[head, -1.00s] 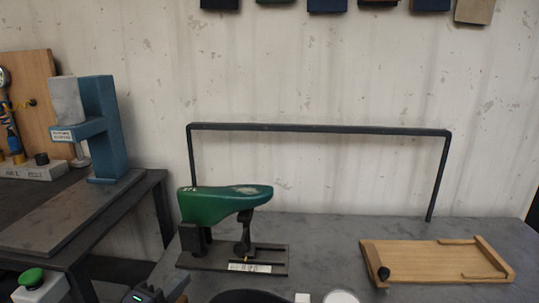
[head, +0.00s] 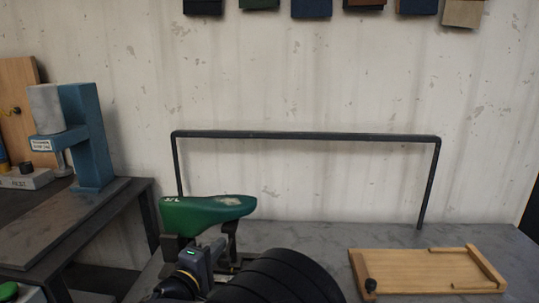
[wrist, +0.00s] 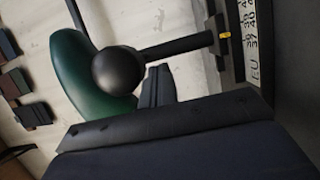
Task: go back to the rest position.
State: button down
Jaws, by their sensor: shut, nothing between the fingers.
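My gripper (wrist: 158,88) shows in the wrist view as two dark fingers lying together, shut and empty, in front of its wide dark body. In the head view my dark arm and wrist fill the bottom centre, and the fingers cannot be made out there. The green shoe last (head: 207,211) stands on its dark holder just behind my wrist in the head view. It also shows at the left of the wrist view (wrist: 85,75), beside a black ball knob (wrist: 118,70). Whether the fingers touch the holder cannot be told. My arm hides most of the holder's base.
A size scale (wrist: 255,40) lies at the wrist view's upper right. A wooden tray (head: 425,268) is on the grey bench at right. A dark rail frame (head: 305,135) spans the back. A blue press (head: 88,135) stands on the left table. The bench's middle back is clear.

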jog(key=a, duration=0.1)
jog(key=s+a, duration=0.1)
jog(key=a, duration=0.1)
jog(key=s+a, duration=0.1)
jog(key=a, duration=0.1)
jog(key=shift+s+p, duration=0.1)
jog(key=shift+p, duration=0.2)
jog(key=p+v, duration=0.1)
jog(key=v, duration=1.3)
jog(key=shift+d, duration=0.1)
